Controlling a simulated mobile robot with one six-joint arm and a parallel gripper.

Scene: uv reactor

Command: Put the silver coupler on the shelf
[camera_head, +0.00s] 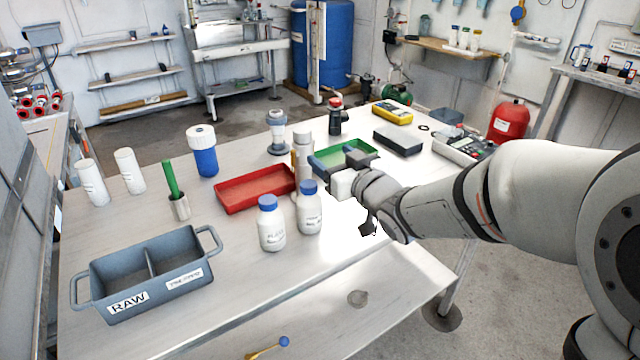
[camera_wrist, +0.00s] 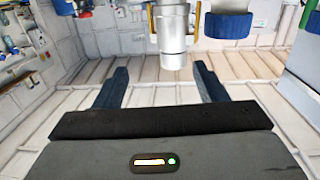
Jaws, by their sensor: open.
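A silver-grey upright cylinder (camera_head: 303,150), which looks like the silver coupler, stands on the table behind two white bottles. My gripper (camera_head: 318,163) is just right of it, with its blue fingers pointing toward it. In the wrist view a silver cylinder (camera_wrist: 173,35) lies ahead, between the lines of the two open fingers (camera_wrist: 161,67) and apparently beyond their tips. Nothing is held. The cylinder's base is partly hidden by the bottles in the head view. Wall shelves (camera_head: 130,78) are at the back left, and a wooden shelf (camera_head: 445,46) is at the back right.
White blue-capped bottles (camera_head: 271,225) (camera_head: 309,210) stand close in front of the cylinder. A red tray (camera_head: 254,190) is left of it and a green tray (camera_head: 345,153) is behind my gripper. A grey flanged fitting (camera_head: 277,133) stands behind. A grey bin (camera_head: 148,275) is front left.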

